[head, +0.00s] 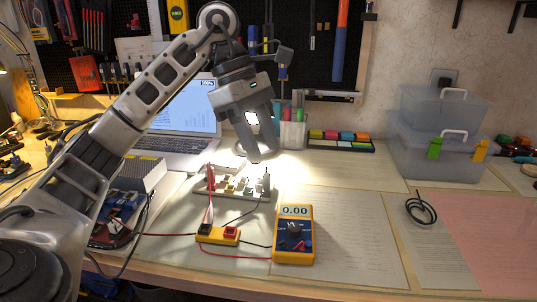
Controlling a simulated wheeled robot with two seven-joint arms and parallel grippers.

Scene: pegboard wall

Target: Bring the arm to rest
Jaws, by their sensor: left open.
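My left arm comes in from the left and reaches up over the workbench (350,190). My left gripper (263,152) points down above the bench, with its fingers apart and nothing seen between them. It hangs above and behind a small white board with components (237,186). A yellow multimeter (294,238) reading 0.00 lies in front of the board. My right gripper is not in view.
A laptop (185,115) stands behind my left arm. A yellow block with leads (218,235) lies left of the meter. A pen holder (292,133) and clear stacked boxes (440,145) stand at the back. Papers cover the fairly open right side.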

